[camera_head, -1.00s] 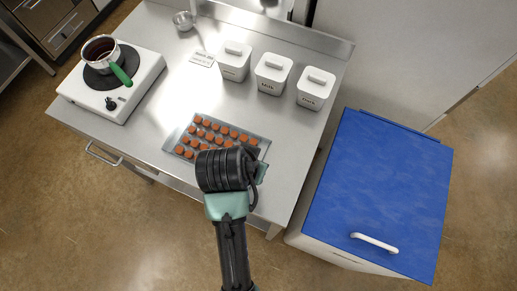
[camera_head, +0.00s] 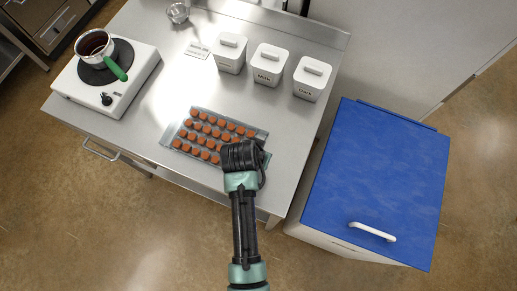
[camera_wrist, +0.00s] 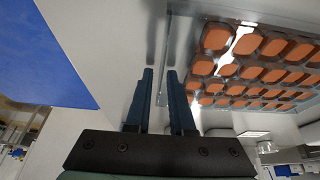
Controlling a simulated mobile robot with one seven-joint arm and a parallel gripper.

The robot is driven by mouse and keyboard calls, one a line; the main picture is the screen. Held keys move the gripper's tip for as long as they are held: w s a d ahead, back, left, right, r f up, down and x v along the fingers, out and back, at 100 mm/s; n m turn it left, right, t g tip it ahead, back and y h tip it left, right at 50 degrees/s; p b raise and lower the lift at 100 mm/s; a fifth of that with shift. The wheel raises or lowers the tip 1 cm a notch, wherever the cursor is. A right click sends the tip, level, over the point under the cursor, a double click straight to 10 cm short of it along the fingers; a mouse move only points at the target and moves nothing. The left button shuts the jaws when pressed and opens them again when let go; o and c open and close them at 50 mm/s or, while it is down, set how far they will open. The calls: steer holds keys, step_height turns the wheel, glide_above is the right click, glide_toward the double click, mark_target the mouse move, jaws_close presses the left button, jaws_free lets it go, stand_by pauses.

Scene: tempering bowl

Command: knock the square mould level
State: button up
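The square mould (camera_head: 165,140) lies flat on the steel worktop, a clear tray with rows of orange-brown filled cavities. In the wrist view the mould (camera_wrist: 240,83) fills the upper right, its clear edge running close beside the fingers. My gripper (camera_wrist: 160,72) has its two dark fingers a little apart, with a narrow gap between them. In the head view my gripper hangs at the mould's right end, its fingertips hidden behind my wrist. I cannot tell whether the fingers touch the mould's edge; nothing clearly sits between them.
Three white lidded canisters (camera_head: 267,66) stand along the back of the worktop (camera_head: 185,80). A hotplate (camera_head: 130,82) with a green-handled pot (camera_head: 92,45) is at the left. A small label card (camera_head: 197,50) and glass bowl (camera_head: 178,12) lie behind. A blue-lidded chest (camera_head: 380,175) stands right.

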steer(key=shift+c, duration=0.2)
jaws_close()
steer(key=shift+r, duration=0.15)
stand_by(1.1)
steer(key=shift+w+r+p, duration=0.1)
steer(key=shift+r+p, duration=1.4)
steer(key=shift+p, duration=0.25)
steer(key=shift+o, duration=1.9)
jaws_free()
steer(key=shift+f, duration=0.1)
